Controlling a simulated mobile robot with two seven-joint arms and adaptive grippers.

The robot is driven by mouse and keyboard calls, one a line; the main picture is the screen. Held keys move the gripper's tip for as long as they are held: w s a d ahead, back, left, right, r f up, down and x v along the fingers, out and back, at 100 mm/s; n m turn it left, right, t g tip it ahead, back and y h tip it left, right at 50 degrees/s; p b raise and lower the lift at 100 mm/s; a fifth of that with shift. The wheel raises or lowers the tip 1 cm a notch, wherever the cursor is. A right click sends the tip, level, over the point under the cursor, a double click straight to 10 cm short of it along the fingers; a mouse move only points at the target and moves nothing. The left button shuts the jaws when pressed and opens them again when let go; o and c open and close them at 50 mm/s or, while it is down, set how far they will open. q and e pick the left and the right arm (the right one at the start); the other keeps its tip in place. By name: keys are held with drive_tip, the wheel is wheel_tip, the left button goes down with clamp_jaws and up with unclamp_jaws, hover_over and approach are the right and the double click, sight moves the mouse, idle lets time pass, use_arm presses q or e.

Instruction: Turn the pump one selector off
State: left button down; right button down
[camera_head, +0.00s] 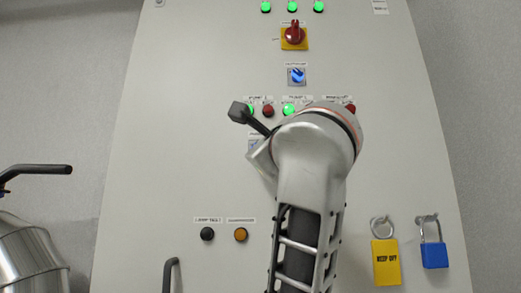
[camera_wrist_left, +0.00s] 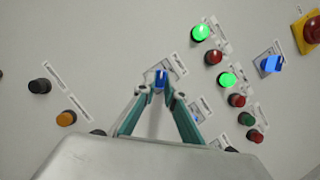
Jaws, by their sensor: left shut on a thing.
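The pump one selector (camera_wrist_left: 161,75) is a small blue knob on a light plate with a label beside it. It shows between the fingertips in the left wrist view. My left gripper (camera_wrist_left: 160,88) has its teal fingers closed around the knob. In the head view my left arm covers the gripper and knob. Only a bit of the selector plate (camera_head: 252,146) shows left of the wrist, below the pump 1 label. The knob's exact setting is hard to read. The green pump one lamp (camera_wrist_left: 201,33) is lit. My right gripper is in neither view.
Another selector (camera_wrist_left: 196,112) sits close beside the right finger. A blue selector (camera_head: 297,75) and a red-yellow main switch (camera_head: 294,36) are higher on the cabinet. Black (camera_head: 207,234) and amber (camera_head: 241,235) buttons sit lower left.

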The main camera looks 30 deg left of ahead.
use_arm(q)
drive_tip(key=shift+m, duration=0.3)
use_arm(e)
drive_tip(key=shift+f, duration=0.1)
use_arm(q)
drive_tip(key=m+t+h+b, duration=0.1)
drive_tip(key=m, duration=0.3)
drive_tip(key=m+t+h+b, duration=0.1)
drive_tip(key=m+t, duration=0.1)
drive_tip(key=m, duration=0.1)
drive_tip(key=m+t+h+b, duration=0.1)
drive_tip(key=m+t, duration=0.1)
drive_tip(key=m, duration=0.2)
drive_tip(key=shift+s+a+m+h, duration=0.2)
drive_tip(key=shift+a+m+h, duration=0.1)
drive_tip(key=shift+h, duration=0.1)
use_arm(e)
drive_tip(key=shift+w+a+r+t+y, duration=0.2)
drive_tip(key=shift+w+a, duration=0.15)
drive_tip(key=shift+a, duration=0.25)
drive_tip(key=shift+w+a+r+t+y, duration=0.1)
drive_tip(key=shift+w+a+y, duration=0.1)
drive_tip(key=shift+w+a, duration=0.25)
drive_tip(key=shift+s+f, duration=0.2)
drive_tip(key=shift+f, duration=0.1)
